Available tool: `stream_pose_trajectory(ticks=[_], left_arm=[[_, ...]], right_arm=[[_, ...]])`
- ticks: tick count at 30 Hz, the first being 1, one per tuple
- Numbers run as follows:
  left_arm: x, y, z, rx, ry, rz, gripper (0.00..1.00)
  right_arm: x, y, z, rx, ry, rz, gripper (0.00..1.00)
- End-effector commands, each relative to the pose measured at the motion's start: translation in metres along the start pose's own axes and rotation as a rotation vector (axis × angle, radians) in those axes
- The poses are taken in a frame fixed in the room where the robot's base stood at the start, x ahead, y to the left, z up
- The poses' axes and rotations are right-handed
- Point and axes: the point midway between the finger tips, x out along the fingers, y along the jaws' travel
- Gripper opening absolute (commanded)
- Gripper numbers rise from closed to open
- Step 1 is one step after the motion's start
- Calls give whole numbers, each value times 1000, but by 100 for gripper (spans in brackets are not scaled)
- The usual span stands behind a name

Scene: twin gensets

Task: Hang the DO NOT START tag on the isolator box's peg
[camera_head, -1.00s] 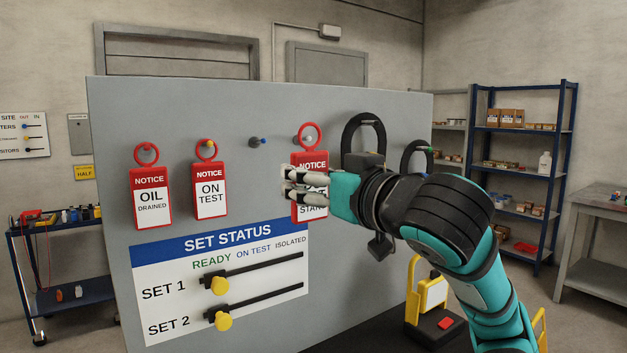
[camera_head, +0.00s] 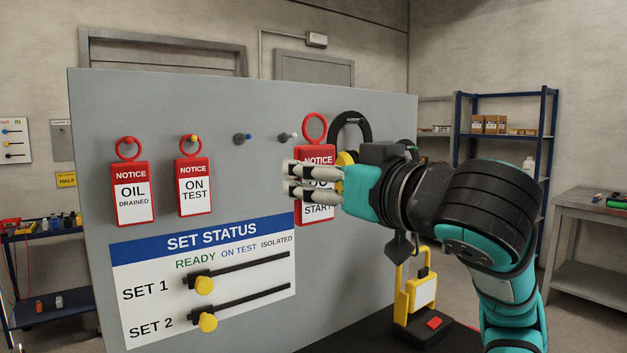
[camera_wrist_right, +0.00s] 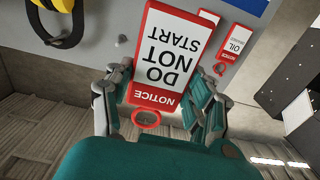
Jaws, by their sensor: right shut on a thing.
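The DO NOT START tag (camera_head: 318,158) is a red and white NOTICE tag with a red ring on top. My right gripper (camera_head: 295,180) is shut on it, and it hangs upright, apart from the grey peg at its left. In the right wrist view the tag (camera_wrist_right: 168,58) shows upside down between the fingers (camera_wrist_right: 158,95), its ring (camera_wrist_right: 146,118) toward the palm. The isolator box is not clearly identifiable; a yellow part (camera_head: 345,158) shows partly behind the tag and gripper. My left gripper is not in view.
The grey board carries the OIL DRAINED tag (camera_head: 131,193) and ON TEST tag (camera_head: 194,185) on pegs. The SET STATUS panel (camera_head: 205,285) has yellow sliders. A yellow-framed object (camera_head: 421,290) stands below my right arm.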

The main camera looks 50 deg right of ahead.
Motion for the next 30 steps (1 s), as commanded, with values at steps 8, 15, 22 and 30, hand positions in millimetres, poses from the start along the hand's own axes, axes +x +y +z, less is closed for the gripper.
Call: stream_pose_trajectory(ticks=[8, 15, 22, 30], left_arm=[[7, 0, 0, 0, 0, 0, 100], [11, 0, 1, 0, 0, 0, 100], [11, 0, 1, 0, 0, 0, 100], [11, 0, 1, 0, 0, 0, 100]], right_arm=[[-14, 0, 0, 1, 2, 1, 28], [-26, 0, 0, 0, 2, 1, 28], [-29, 0, 0, 0, 1, 1, 28], [-29, 0, 0, 0, 0, 1, 28]])
